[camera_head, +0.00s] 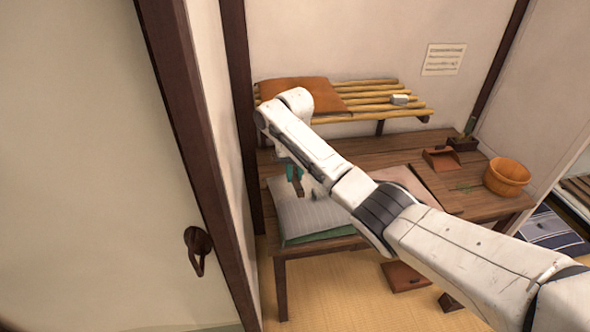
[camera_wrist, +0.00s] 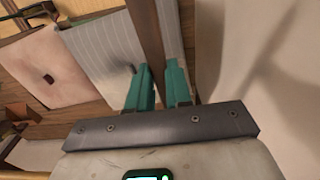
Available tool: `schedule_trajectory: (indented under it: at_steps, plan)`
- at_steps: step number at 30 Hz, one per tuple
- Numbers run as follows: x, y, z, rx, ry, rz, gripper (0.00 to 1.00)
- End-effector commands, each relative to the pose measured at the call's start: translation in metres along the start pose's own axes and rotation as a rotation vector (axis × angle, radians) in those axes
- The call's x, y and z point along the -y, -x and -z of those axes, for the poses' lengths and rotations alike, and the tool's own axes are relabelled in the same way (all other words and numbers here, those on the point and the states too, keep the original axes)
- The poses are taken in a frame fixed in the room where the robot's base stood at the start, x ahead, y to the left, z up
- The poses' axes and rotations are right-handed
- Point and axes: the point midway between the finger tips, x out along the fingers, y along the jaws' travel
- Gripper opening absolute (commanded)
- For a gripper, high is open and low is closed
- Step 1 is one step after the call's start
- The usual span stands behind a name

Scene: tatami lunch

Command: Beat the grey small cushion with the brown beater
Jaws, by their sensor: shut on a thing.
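The grey small cushion (camera_head: 312,213), pale with thin stripes, lies flat on the left end of the low wooden table, on top of a green one. It also shows in the wrist view (camera_wrist: 100,48). My gripper (camera_head: 292,172) is above the cushion's back part, partly hidden by my arm. In the wrist view its teal fingers (camera_wrist: 160,82) are shut on the brown beater (camera_wrist: 147,32), a long flat strip reaching out over the grey cushion. The beater's far end is cut off at the top, and I cannot tell whether it touches the cushion.
A pinkish cushion (camera_head: 405,182) lies on the table (camera_head: 355,150) behind my arm. A slatted shelf (camera_head: 365,98) with an orange-brown cushion (camera_head: 310,95) is above. A wooden bucket (camera_head: 507,177) and small dustpan (camera_head: 441,158) stand at right. A wall post (camera_head: 240,110) is close at left.

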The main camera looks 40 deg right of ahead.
Motion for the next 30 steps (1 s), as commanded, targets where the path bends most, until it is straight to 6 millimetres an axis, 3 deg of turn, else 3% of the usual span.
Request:
schedule_trajectory:
  at_steps: [6,16,23,30]
  plan:
    - [0.0,-0.007,0.0,0.001,0.0,0.0,0.0]
    - [0.0,-0.095,-0.001,0.001,0.0,0.0,0.0]
    - [0.0,-0.067,0.0,-0.001,0.0,0.001,0.0]
    - [0.001,-0.026,0.0,-0.001,0.0,0.0,0.0]
